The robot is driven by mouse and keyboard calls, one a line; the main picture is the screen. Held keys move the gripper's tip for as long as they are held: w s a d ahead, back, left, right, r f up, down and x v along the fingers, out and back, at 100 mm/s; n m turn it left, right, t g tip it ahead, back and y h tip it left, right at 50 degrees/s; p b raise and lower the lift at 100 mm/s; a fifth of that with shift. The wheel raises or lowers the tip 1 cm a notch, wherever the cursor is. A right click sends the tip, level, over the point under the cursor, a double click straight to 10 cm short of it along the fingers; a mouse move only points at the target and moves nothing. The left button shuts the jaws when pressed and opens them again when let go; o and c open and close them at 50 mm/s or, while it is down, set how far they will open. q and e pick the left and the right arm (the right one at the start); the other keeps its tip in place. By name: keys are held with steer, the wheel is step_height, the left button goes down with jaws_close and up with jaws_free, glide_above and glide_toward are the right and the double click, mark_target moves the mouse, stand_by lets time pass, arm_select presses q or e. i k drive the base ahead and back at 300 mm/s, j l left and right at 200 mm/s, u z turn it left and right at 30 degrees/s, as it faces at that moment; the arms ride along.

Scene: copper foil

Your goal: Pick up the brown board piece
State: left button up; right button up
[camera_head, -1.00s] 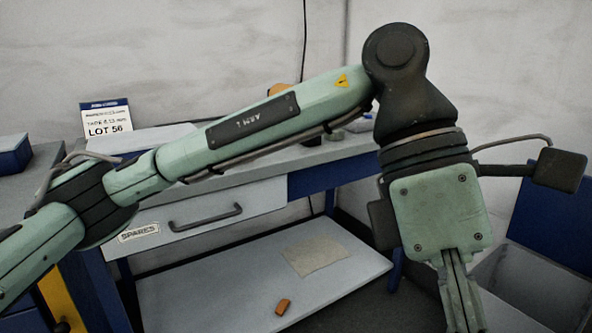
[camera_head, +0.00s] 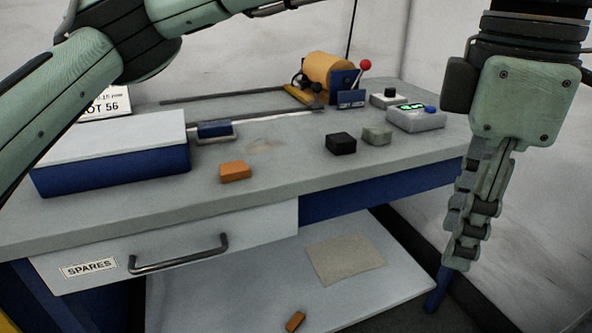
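An orange-brown block (camera_head: 235,172) lies on the worktop near its front edge. A smaller orange-brown piece (camera_head: 295,321) lies on the lower shelf. I cannot tell for sure which of the two is the brown board piece.
A blue box with a white lid (camera_head: 110,160) stands left on the worktop (camera_head: 270,195). A black block (camera_head: 341,143), a grey block (camera_head: 377,134), a grey device (camera_head: 416,118) and an orange roll (camera_head: 328,70) stand right and behind. A beige sheet (camera_head: 345,258) lies on the lower shelf.

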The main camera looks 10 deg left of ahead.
mark_target(231, 171)
steer(key=i+u, duration=0.15)
steer(key=u, duration=0.3)
steer(key=i+l+u, duration=0.1)
steer(key=u, duration=0.35)
steer(key=i+l+u, duration=0.15)
steer(key=u, duration=0.3)
steer(key=i+l+u, duration=0.25)
steer(key=i+l, duration=0.05)
steer(key=l, duration=0.05)
